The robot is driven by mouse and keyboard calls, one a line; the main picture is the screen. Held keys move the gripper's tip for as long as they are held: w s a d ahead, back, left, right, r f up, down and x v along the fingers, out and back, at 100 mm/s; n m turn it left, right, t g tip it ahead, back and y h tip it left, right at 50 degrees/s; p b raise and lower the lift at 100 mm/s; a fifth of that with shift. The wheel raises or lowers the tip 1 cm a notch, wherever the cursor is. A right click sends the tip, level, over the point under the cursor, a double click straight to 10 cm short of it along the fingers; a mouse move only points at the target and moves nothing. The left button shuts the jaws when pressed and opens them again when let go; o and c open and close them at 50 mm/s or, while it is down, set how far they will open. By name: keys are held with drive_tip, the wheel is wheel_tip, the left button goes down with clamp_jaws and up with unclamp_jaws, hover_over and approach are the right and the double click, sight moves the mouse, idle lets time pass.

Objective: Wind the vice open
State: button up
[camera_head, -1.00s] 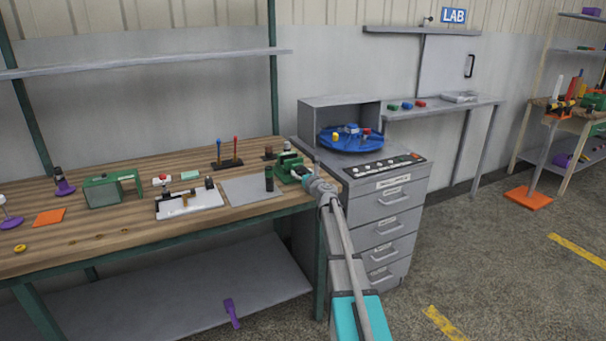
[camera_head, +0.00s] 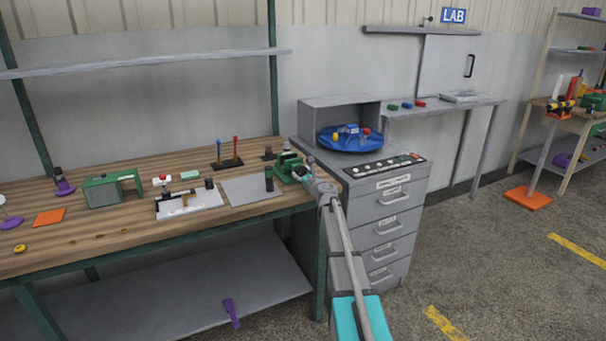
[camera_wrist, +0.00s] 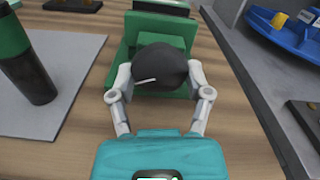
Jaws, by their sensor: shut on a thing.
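The green vice (camera_head: 288,168) stands at the right end of the wooden workbench. In the wrist view its green body (camera_wrist: 155,42) lies straight ahead, with a dark round knob (camera_wrist: 160,66) on its near side. My gripper (camera_wrist: 160,78) has one grey finger on each side of this knob and is shut on it. A thin pale line marks the knob's near face. In the head view my gripper (camera_head: 303,173) meets the vice from the right and hides the knob.
A dark green-banded cylinder (camera_wrist: 27,62) stands on a grey mat (camera_wrist: 75,62) left of the vice. Right of it are a grey drawer cabinet (camera_head: 390,215) and a blue round tray (camera_head: 349,139).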

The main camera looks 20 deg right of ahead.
drive_tip(key=n, duration=0.6)
drive_tip(key=shift+d, duration=0.1)
drive_tip(key=n, duration=0.5)
drive_tip(key=shift+r+n, duration=0.15)
drive_tip(key=shift+n, duration=0.25)
drive_tip(key=n, duration=0.5)
drive_tip(key=shift+r, duration=0.1)
drive_tip(key=n, duration=0.6)
drive_tip(key=shift+r+n+p, duration=0.1)
drive_tip(key=shift+n+p, duration=0.25)
drive_tip(key=shift+n, duration=0.05)
drive_tip(key=n, duration=1.1)
drive_tip(key=shift+a+n, duration=0.2)
drive_tip(key=shift+n, duration=0.2)
drive_tip(key=n, duration=0.6)
drive_tip(key=shift+a, duration=0.1)
drive_tip(key=n, duration=0.5)
drive_tip(key=shift+n, duration=0.3)
